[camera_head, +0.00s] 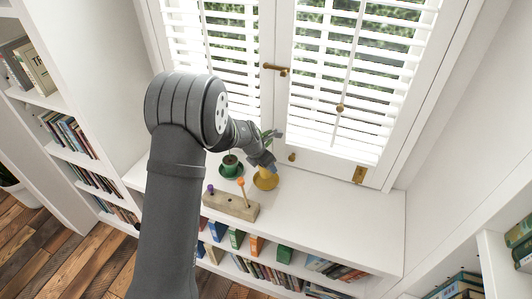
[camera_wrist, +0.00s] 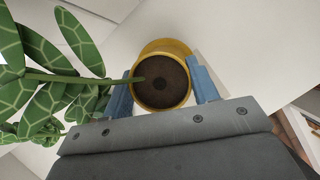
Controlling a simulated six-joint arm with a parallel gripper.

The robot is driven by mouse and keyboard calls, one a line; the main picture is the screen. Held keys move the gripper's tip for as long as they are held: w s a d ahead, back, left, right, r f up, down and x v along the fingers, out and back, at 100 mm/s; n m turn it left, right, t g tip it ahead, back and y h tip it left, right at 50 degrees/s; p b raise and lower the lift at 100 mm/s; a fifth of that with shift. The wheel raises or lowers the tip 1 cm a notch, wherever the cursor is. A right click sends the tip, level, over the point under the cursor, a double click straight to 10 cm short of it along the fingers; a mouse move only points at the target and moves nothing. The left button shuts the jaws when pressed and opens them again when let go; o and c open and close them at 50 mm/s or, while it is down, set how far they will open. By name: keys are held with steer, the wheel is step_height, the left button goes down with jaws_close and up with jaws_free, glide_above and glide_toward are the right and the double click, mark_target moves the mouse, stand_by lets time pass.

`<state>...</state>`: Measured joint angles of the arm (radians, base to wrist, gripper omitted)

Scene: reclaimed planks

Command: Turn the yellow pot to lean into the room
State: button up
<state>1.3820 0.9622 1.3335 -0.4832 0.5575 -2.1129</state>
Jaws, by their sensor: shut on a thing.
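The yellow pot (camera_head: 265,180) stands on the white window ledge, on a yellow saucer (camera_head: 258,187). In the wrist view the pot (camera_wrist: 161,107) is seen from above, with dark soil inside and the yellow saucer (camera_wrist: 165,47) beneath it. A plant stem (camera_wrist: 70,78) with patterned green leaves leans out of it to the left in that view. My gripper (camera_head: 262,163) has one blue finger on each side of the pot, shut on it; it also shows in the wrist view (camera_wrist: 161,88). In the head view my gripper hides much of the plant.
A green pot (camera_head: 230,168) stands just left of the yellow pot. A wooden block (camera_head: 231,205) with an orange-topped and a purple-topped tool lies in front. Shuttered windows (camera_head: 345,80) rise behind. The ledge (camera_head: 340,215) is clear to the right.

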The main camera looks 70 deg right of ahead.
steer(key=shift+f, duration=1.9)
steer(key=o, duration=1.3)
steer(key=v, duration=1.7)
steer(key=shift+s+a+r, duration=0.1)
steer(key=shift+a+r, duration=0.05)
steer(key=shift+r, duration=0.05)
steer(key=shift+f, duration=0.1)
steer(key=x, duration=1.7)
steer(key=shift+f, duration=0.15)
